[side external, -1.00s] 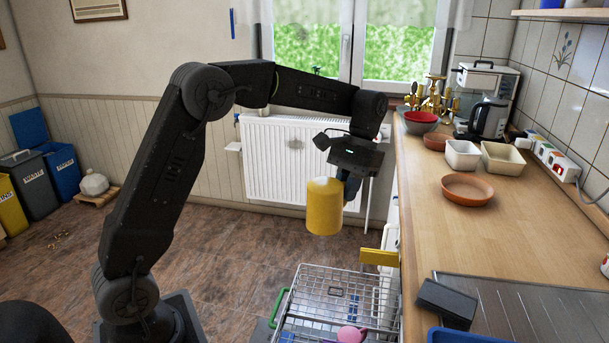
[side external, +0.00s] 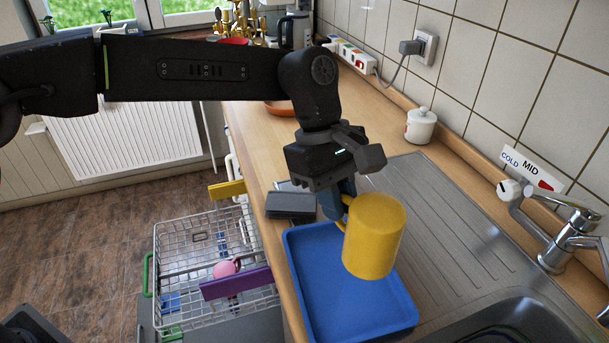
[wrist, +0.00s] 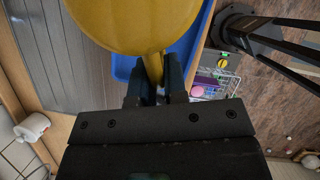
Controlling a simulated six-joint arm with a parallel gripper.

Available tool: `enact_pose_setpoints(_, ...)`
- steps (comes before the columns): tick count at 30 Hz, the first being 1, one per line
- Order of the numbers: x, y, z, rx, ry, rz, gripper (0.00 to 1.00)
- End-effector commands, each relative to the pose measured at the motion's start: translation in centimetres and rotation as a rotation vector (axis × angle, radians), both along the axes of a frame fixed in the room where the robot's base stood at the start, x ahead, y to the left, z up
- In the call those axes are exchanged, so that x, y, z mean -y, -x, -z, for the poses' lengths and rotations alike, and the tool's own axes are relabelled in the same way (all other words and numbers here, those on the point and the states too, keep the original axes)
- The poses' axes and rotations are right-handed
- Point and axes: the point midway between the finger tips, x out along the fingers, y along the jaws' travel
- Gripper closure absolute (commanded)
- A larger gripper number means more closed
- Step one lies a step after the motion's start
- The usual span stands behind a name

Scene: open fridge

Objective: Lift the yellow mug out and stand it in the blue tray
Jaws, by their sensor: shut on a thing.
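The yellow mug (side external: 374,238) hangs from my gripper (side external: 345,197) above the right side of the blue tray (side external: 308,262). It looks upside down or closed end up in the side view, with a smooth top and no opening visible. My gripper is shut on the mug's handle, which shows in the wrist view between the fingers (wrist: 155,82). The mug (wrist: 135,22) fills the top of the wrist view, and a part of the blue tray (wrist: 186,50) shows behind it. The tray looks empty where it is visible; the mug hides part of it.
A wire rack (side external: 195,258) with a pink item (side external: 226,268) stands left of and below the counter. A dark block (side external: 290,206) lies behind the tray. The steel drainer (side external: 430,220), a white lidded pot (side external: 420,126) and the tap (side external: 565,235) are to the right.

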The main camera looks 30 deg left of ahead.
Motion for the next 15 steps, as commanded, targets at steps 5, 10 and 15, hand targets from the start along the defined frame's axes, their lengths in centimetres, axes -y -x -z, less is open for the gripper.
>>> enact_pose_setpoints(5,-0.3,-0.1,3.0,-0.003,-0.003,0.002,1.0)
enact_pose_setpoints(10,-0.3,-0.2,4.7,0.0,-0.002,0.003,1.0)
enact_pose_setpoints(15,-0.3,-0.2,5.0,0.001,-0.002,0.003,1.0)
